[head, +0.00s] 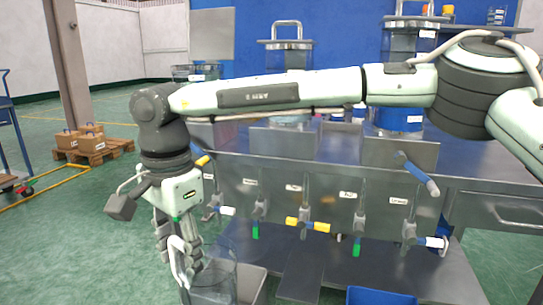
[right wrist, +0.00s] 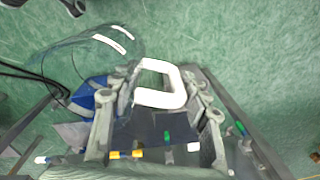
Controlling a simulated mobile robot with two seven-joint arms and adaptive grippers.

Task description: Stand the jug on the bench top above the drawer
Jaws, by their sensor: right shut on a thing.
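The clear jug (head: 214,289) is low at the bottom of the head view, in front of the bench and below its top. My right gripper (head: 186,268) is shut on its white handle (head: 176,262). The right wrist view shows the white handle (right wrist: 160,98) between the fingers of my right gripper (right wrist: 160,112); the jug's body is hard to make out there. The drawer (head: 490,211) is in the bench's right front and looks closed. The steel bench top (head: 475,168) above it shows bare in part, with my arm crossing in front. My left gripper is not in view.
A front panel (head: 330,212) carries several valves with coloured handles that stick out. Grey bins (head: 250,284) and a blue bin (head: 380,297) are low down. Steel machines (head: 285,58) stand on the bench. A pallet with boxes (head: 92,150) is far left.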

